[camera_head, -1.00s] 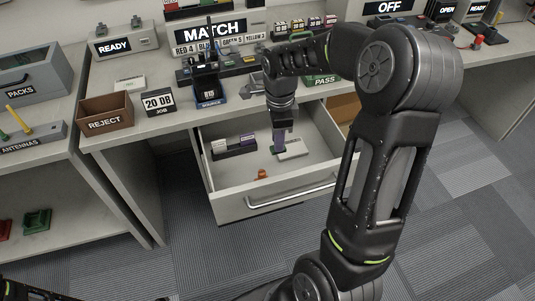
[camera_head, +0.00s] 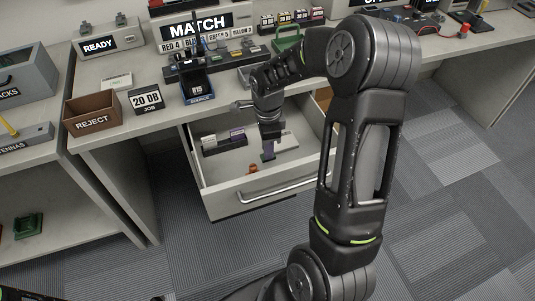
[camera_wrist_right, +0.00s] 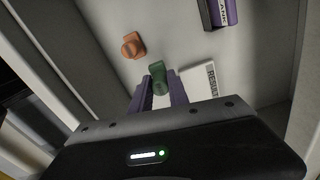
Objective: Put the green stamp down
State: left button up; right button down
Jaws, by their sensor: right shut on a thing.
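My right gripper (camera_wrist_right: 159,92) is shut on the green stamp (camera_wrist_right: 158,78), which sits between its two purple fingers in the right wrist view. In the head view the right gripper (camera_head: 268,153) reaches down into the open drawer (camera_head: 225,182), and the stamp is hidden or too small to make out there. An orange stamp (camera_wrist_right: 133,46) stands on the drawer floor beside the green one. It also shows in the head view (camera_head: 252,169). I cannot tell whether the green stamp touches the drawer floor. My left gripper is not in view.
A white pad marked RESULT (camera_wrist_right: 199,80) lies close beside the green stamp. A dark holder with a purple item (camera_head: 224,142) lies at the drawer's back left. The brown REJECT bin (camera_head: 93,113) and JOB display (camera_head: 146,98) stand on the desk. The drawer front (camera_head: 262,192) bounds the space.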

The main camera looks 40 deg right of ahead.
jog(key=shift+f, duration=1.7)
jog(key=shift+f, duration=0.1)
jog(key=c, duration=1.3)
grip_release()
jog(key=shift+o, duration=0.2)
notch_tip(320, 180, up, 12)
jog(key=shift+r, duration=0.15)
